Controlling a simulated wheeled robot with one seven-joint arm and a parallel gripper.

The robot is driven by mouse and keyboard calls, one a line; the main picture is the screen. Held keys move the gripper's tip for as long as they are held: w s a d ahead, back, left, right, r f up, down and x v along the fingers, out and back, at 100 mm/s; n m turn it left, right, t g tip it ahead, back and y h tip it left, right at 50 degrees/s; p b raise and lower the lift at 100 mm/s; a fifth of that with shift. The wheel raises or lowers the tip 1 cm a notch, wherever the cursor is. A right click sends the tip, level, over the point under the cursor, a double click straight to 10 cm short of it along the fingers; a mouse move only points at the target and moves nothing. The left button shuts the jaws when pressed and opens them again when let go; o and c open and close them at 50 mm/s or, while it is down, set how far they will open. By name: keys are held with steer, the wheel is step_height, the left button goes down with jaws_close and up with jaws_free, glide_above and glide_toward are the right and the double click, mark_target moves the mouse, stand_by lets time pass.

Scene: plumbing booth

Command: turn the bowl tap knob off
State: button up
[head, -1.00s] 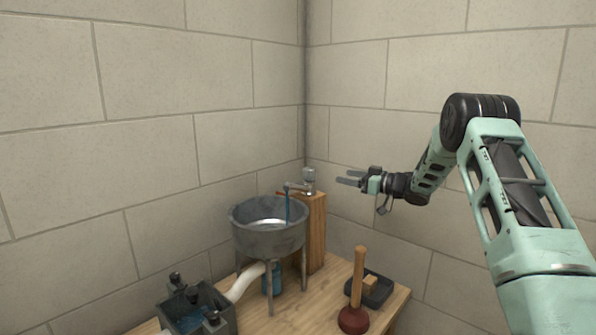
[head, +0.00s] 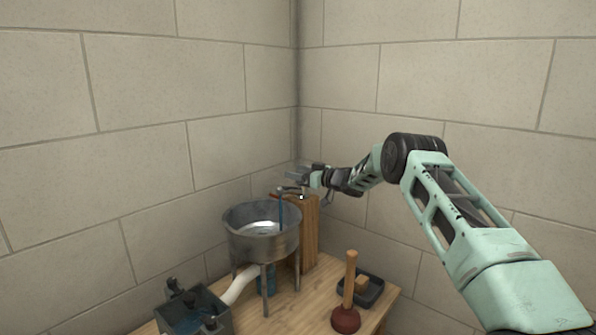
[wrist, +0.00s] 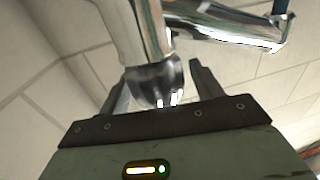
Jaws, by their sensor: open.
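The chrome tap (head: 289,188) stands on a wooden post (head: 310,228) behind the grey metal bowl (head: 250,246). A thin blue stream of water (head: 282,210) runs from its spout into the bowl. In the wrist view the shiny fluted knob (wrist: 155,84) lies between the two fingers of my gripper (wrist: 162,88), with the chrome spout (wrist: 230,32) off to the right. My gripper is open, with gaps visible beside the knob. In the head view my gripper (head: 305,172) is at the top of the tap and covers the knob.
A plunger (head: 346,318) and a dark tray (head: 374,290) with a tan block stand at the table's right side. A dark box of water (head: 190,312) sits at front left, joined to the bowl by a white pipe (head: 238,284). Walls close in behind the tap.

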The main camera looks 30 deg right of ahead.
steer(key=shift+w+a, duration=0.1)
steer(key=c, duration=1)
steer(key=shift+f+m+h+b, duration=0.1)
steer(key=shift+m+h+b, duration=0.2)
steer(key=shift+h+b, duration=0.15)
steer(key=m+t+h+b, duration=0.1)
steer(key=h+b, duration=0.1)
steer(key=b, duration=0.1)
steer(key=f+m+t+h+b, duration=0.1)
steer(key=m+h+b, duration=0.1)
steer(key=b, duration=0.1)
steer(key=shift+d+h, duration=0.2)
steer(key=shift+h, duration=0.15)
steer(key=m+h+b, duration=0.2)
steer(key=h+b, duration=0.1)
steer(key=b, duration=0.3)
steer(key=shift+d, duration=0.15)
steer(key=m+h+b, duration=0.2)
steer(key=h+b, duration=0.1)
steer(key=shift+w+d+r+b, duration=0.1)
steer(key=shift+r+b, duration=0.05)
steer(key=shift+b, duration=0.25)
steer(key=shift+d+r+m+h+b, duration=0.15)
steer(key=shift+m+h+b, duration=0.35)
steer(key=shift+h+b, duration=0.35)
steer(key=shift+r+b, duration=0.15)
steer(key=shift+b, duration=0.25)
